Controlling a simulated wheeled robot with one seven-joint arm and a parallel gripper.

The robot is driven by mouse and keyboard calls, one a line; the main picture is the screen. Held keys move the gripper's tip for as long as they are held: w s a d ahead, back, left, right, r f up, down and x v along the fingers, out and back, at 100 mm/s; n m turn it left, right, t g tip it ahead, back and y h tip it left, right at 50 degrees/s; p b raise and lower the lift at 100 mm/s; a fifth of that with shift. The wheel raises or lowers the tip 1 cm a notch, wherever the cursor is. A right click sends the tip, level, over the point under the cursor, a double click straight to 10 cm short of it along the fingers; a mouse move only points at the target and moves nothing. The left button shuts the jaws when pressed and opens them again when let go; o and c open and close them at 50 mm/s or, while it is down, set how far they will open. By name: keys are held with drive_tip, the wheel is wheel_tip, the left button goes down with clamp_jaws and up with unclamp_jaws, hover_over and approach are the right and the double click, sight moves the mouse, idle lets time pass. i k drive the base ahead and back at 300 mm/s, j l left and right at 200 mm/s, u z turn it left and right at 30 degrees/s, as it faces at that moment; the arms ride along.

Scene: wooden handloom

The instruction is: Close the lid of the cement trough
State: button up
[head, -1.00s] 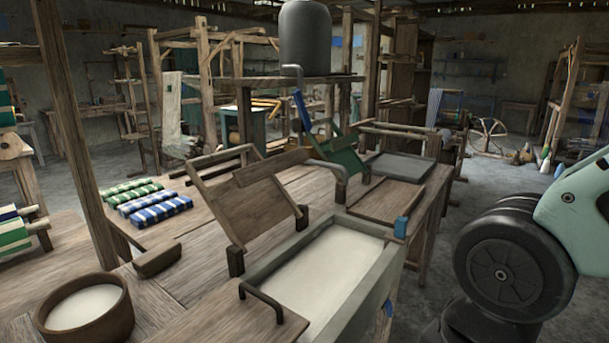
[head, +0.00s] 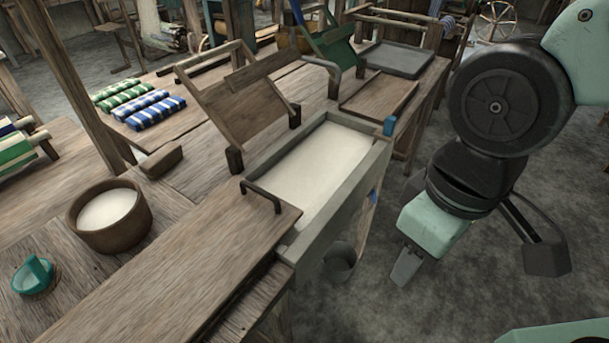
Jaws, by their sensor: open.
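The grey cement trough (head: 372,180) is an open rectangular box with pale, smooth contents, set along the bench's right edge. A wooden board with a dark bar handle (head: 190,255) lies at its near end and covers only that end; it looks like the lid. The handle (head: 262,193) stands at the board's far end, beside the open part. My gripper (head: 405,266) hangs to the right of the trough, pointing down, apart from board and handle. It is open and seems empty; only part of its fingers shows.
A tilted wooden frame (head: 238,118) stands along the trough's left side. A blue-capped peg (head: 389,125) is at the far right corner. A bucket (head: 340,262) stands below; floor at the right is clear.

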sight(167, 292)
drive_tip(key=u, duration=0.45)
drive_tip(key=j+u, duration=0.15)
drive_tip(key=u, duration=0.25)
drive_tip(key=j+u, duration=0.1)
drive_tip(key=u, duration=0.35)
drive_tip(key=j, duration=0.2)
drive_tip(key=i+z, duration=0.05)
